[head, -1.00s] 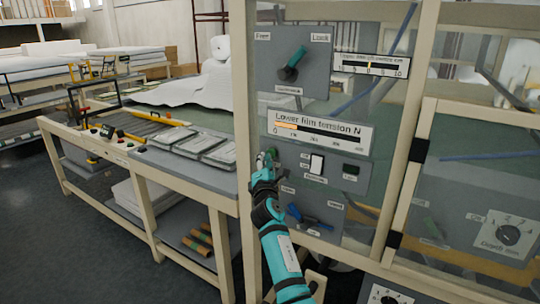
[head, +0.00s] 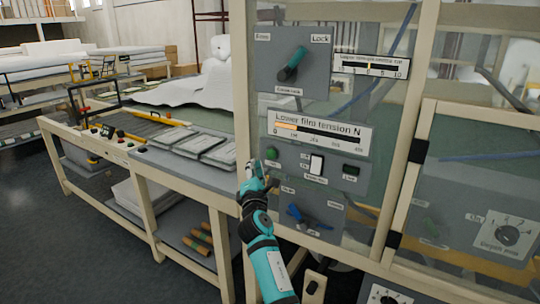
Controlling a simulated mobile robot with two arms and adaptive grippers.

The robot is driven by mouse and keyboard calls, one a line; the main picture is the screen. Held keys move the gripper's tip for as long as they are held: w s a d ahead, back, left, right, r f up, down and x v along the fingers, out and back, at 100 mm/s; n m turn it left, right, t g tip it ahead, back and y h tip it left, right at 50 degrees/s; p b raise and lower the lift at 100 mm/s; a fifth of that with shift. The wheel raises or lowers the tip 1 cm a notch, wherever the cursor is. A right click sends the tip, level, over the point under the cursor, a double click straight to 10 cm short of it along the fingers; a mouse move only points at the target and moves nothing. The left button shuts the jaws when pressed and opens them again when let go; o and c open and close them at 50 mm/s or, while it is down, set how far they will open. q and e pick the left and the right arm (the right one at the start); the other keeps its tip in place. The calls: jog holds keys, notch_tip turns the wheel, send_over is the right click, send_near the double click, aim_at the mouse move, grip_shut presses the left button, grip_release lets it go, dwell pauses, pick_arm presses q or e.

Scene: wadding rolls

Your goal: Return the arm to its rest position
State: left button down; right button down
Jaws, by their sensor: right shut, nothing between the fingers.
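My right arm, teal and black, reaches up from the bottom middle of the head view. Its gripper (head: 255,172) is shut and empty, in front of the cream frame post at the left edge of the control panel. The panel's middle plate (head: 318,172) has a green button (head: 271,153), a white rocker switch (head: 316,164) and a dark green button (head: 351,171). The gripper tip is just below and left of the green button; whether it touches the panel I cannot tell. My left gripper is not in view.
Above are a green-handled lever (head: 291,64) and the lower film tension gauge (head: 319,131). Below is a blue lever (head: 305,217). A workbench with grey trays (head: 205,146) stands at the left. A glazed guard with a dial (head: 506,235) is at the right. Open floor lies at the lower left.

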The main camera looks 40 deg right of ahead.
jog(key=shift+s+a, duration=0.2)
jog(key=shift+a, duration=0.25)
